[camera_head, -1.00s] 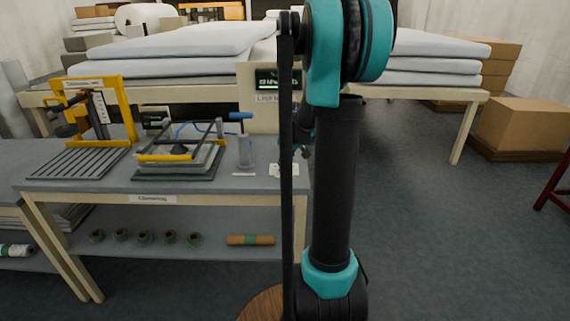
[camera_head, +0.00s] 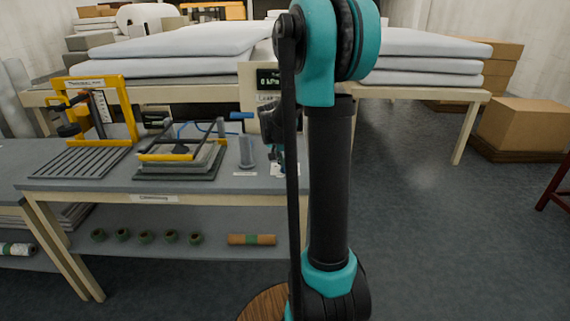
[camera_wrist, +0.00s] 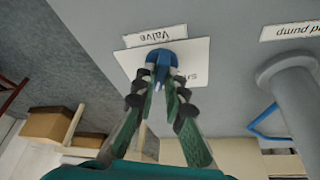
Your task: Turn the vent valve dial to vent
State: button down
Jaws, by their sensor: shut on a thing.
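The vent valve dial (camera_wrist: 161,57) is a small blue knob on a white plate (camera_wrist: 190,56) in the wrist view, beside a label reading "Valve" (camera_wrist: 155,37). Lettering on the plate is partly covered, and I cannot read where the dial points. My gripper (camera_wrist: 160,78) is shut on the dial, with one fingertip on each side of it. In the head view my gripper (camera_head: 276,158) is down at the bench's right end, partly behind my arm. The dial is hidden there.
A grey hand pump (camera_head: 246,152) with a blue handle stands just left of my gripper. Left of it are a layered yellow-framed stack (camera_head: 180,152) and a yellow stand (camera_head: 124,102). A display (camera_head: 267,79) reading about 0 kPa is behind.

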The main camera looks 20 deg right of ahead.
jog(key=shift+w+m+g+h, duration=0.1)
jog(key=shift+m+g+h, duration=0.25)
jog(key=shift+m, duration=0.85)
jog(key=shift+m+g, duration=0.25)
jog(key=shift+m, duration=0.05)
jog(key=c, duration=1.6)
grip_release()
jog(key=shift+a, duration=0.1)
jog(key=v, duration=1.2)
jog(key=s+a+f+n+y, duration=0.1)
jog(key=s+f+n, duration=0.3)
jog(key=s+f, duration=0.2)
jog(key=s+a+f+n+t+y, duration=0.1)
jog(key=s+f+n, duration=0.3)
jog(key=s, duration=0.7)
jog(key=s+a+f+n+t+y, duration=0.1)
jog(key=s+a+f+n+y, duration=0.1)
jog(key=s+f, duration=0.5)
jog(key=shift+s+a+f+n, duration=0.15)
jog(key=shift+s+a+n, duration=0.1)
jog(key=shift+s+n, duration=0.25)
jog(key=shift+s+a+f+n, duration=0.15)
jog(key=shift+s+a+n, duration=0.05)
jog(key=shift+s+n, duration=0.25)
